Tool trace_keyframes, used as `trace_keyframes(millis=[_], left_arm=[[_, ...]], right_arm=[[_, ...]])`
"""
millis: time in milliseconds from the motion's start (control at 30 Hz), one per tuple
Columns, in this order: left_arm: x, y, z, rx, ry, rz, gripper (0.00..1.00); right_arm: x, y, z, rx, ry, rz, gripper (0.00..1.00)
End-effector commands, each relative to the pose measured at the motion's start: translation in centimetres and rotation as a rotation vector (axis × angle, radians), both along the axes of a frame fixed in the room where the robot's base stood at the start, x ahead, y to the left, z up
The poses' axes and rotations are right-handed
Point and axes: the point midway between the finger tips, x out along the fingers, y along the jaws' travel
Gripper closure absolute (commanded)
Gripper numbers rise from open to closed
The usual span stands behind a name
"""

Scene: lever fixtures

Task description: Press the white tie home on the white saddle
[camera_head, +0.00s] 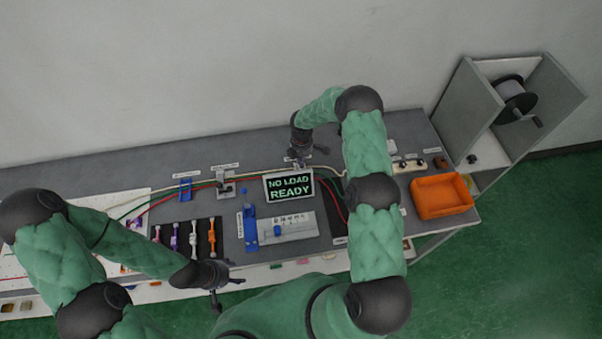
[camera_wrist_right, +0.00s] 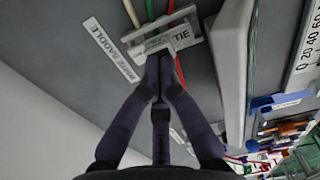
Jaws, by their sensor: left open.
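The white tie (camera_wrist_right: 181,39), a pale plate lettered "TIE", lies across the green and red cables on the white saddle (camera_wrist_right: 157,27) in the right wrist view. A label strip (camera_wrist_right: 110,50) reading "WHITE SADDLE" is beside it. My right gripper (camera_wrist_right: 160,62) has its fingers together, tips right at the tie's near edge; I cannot tell whether they touch it. In the head view my right gripper (camera_head: 298,160) is behind the display and largely hides that spot. My left gripper (camera_head: 217,292) is open and empty near the bench's front edge.
A display (camera_head: 289,186) reading "NO LOAD READY" stands close in front of my right gripper. A blue fixture (camera_head: 186,188) and a grey fixture (camera_head: 225,184) stand along the cables. Colored ties (camera_head: 193,239) lie on a dark mat; an orange tray (camera_head: 441,196) is at right.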

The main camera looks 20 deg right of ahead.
Motion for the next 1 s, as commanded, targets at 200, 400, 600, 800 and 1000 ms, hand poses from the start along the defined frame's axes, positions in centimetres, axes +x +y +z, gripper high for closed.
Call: trace_keyframes(millis=[200, 400, 600, 800, 1000], left_arm=[[0.0, 0.0, -0.5, 0.000, 0.000, 0.000, 0.39], [0.0, 0.0, -0.8, 0.000, 0.000, 0.000, 0.39], [0.0, 0.0, -1.2, 0.000, 0.000, 0.000, 0.39], [0.0, 0.0, -1.5, 0.000, 0.000, 0.000, 0.39], [0.0, 0.0, -1.5, 0.000, 0.000, 0.000, 0.39]], right_arm=[[0.0, 0.0, -0.5, 0.000, 0.000, 0.000, 1.00], [0.0, 0.0, -0.8, 0.000, 0.000, 0.000, 1.00], [0.0, 0.0, -1.1, 0.000, 0.000, 0.000, 1.00], [0.0, 0.0, -1.5, 0.000, 0.000, 0.000, 1.00], [0.0, 0.0, -1.5, 0.000, 0.000, 0.000, 1.00]])
